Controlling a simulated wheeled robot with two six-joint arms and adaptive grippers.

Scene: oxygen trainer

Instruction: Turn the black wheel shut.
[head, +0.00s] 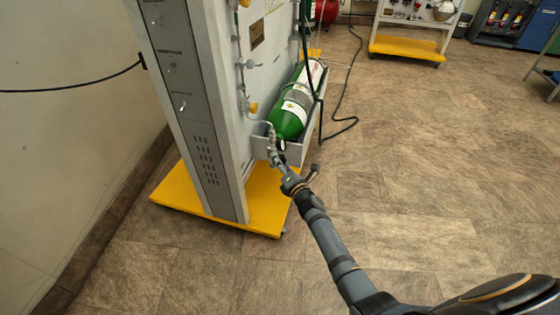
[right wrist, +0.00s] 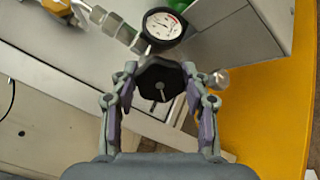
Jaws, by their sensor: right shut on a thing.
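In the right wrist view the black wheel (right wrist: 160,76) is a dark, lobed knob, seen nearly face on. My right gripper (right wrist: 160,88) has one finger on each side of it and is shut on it. In the head view my right gripper (head: 277,158) reaches the low front end of the trainer, just below the green cylinder (head: 288,119). The wheel is too small and too covered there to make out clearly. My left gripper is in neither view.
A round white gauge (right wrist: 163,24) with metal fittings sits just beyond the wheel. The grey trainer panel (head: 196,110) stands on a yellow base (head: 262,211) close to my gripper. A black hose (head: 342,122) lies on the floor behind. The floor at the right is mostly clear.

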